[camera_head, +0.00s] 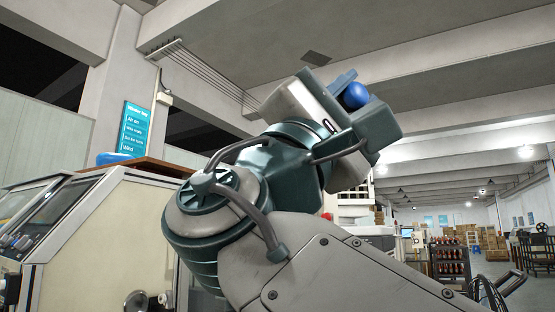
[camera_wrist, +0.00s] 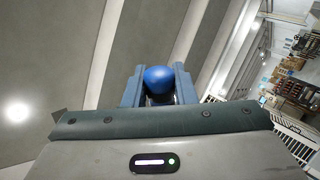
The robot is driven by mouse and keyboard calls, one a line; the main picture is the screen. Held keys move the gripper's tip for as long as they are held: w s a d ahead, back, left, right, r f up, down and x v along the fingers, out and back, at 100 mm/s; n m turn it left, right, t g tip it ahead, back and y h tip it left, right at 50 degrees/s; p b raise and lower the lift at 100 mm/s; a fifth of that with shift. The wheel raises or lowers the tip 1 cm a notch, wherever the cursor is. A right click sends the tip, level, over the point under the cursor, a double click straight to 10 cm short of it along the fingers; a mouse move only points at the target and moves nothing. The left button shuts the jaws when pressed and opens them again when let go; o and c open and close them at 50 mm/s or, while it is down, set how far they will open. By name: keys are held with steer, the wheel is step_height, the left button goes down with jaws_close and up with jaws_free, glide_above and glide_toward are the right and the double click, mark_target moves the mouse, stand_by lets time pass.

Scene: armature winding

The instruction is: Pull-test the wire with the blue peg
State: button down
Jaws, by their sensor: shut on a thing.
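My gripper (camera_wrist: 159,90) shows in the wrist view with its two blue-grey fingers close on either side of a round blue thing. This looks like the rounded end of the blue peg (camera_wrist: 160,78), held between the fingers. In the head view the blue peg (camera_head: 354,95) also shows as a rounded blue end at the gripper's tip, with my arm raised and the gripper up in the air. The rest of the peg is hidden by the fingers. I cannot make out the wire in either view.
A cream machine (camera_head: 95,215) with a slanted screen stands at the left. A blue rounded object (camera_head: 113,158) lies on its brown top. A teal sign (camera_head: 134,130) hangs on the pillar behind. A dark rack (camera_head: 449,262) and stacked boxes stand far back right.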

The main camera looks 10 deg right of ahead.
stand_by(0.4)
steer(key=w+a+f+p, duration=0.1)
steer(key=w+a, duration=0.2)
steer(key=w, duration=0.6)
steer(key=shift+w+a, duration=0.15)
stand_by(0.4)
stand_by(0.9)
